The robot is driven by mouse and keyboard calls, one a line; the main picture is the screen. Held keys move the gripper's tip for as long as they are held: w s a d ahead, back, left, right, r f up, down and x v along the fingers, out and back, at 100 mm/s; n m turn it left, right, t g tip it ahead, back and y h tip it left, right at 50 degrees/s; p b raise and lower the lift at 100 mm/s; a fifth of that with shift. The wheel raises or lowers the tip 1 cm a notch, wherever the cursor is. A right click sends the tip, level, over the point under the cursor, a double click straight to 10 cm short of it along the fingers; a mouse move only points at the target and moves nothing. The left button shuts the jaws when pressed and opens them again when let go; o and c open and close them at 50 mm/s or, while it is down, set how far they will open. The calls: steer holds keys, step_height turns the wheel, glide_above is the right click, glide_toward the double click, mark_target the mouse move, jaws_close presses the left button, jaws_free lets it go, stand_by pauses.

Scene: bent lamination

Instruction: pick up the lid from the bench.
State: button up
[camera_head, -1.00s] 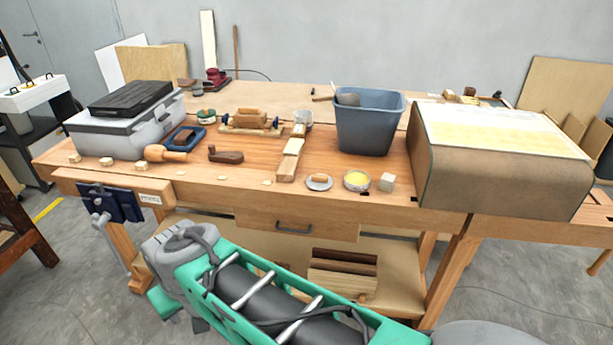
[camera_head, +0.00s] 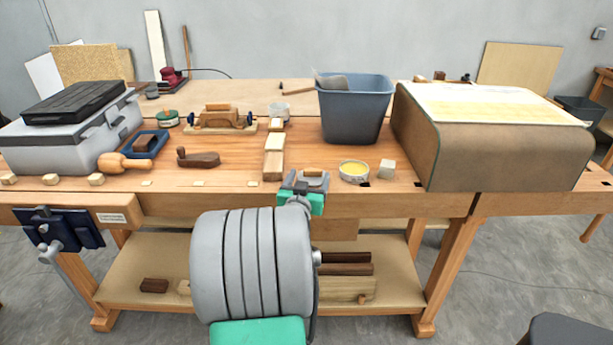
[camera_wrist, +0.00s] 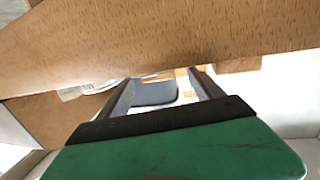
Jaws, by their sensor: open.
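The lid (camera_head: 313,173) is a small grey disc with a wooden knob, near the bench's front edge, left of an open round tin (camera_head: 354,172) with yellow contents. My gripper (camera_head: 306,181) is at the front edge in front of the lid and hides most of it; only the brown top shows between the fingers. In the wrist view my gripper's two dark fingers (camera_wrist: 163,88) are spread apart, with no object clearly held. I cannot tell whether either finger touches the lid. The wooden bench (camera_head: 230,165) carries these things.
A blue-grey bin (camera_head: 352,110) is behind. A wooden block (camera_head: 273,160) lies close on the left. A large bent brown panel (camera_head: 490,150) fills the right side. The bench's left front edge holds small wood pieces (camera_head: 96,180).

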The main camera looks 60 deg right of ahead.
steer(key=x, duration=0.7)
steer(key=shift+s+r+p, duration=0.2)
steer(key=shift+r+p, duration=0.05)
steer(key=shift+p, duration=0.1)
steer(key=shift+c, duration=0.3)
steer(key=c, duration=1.4)
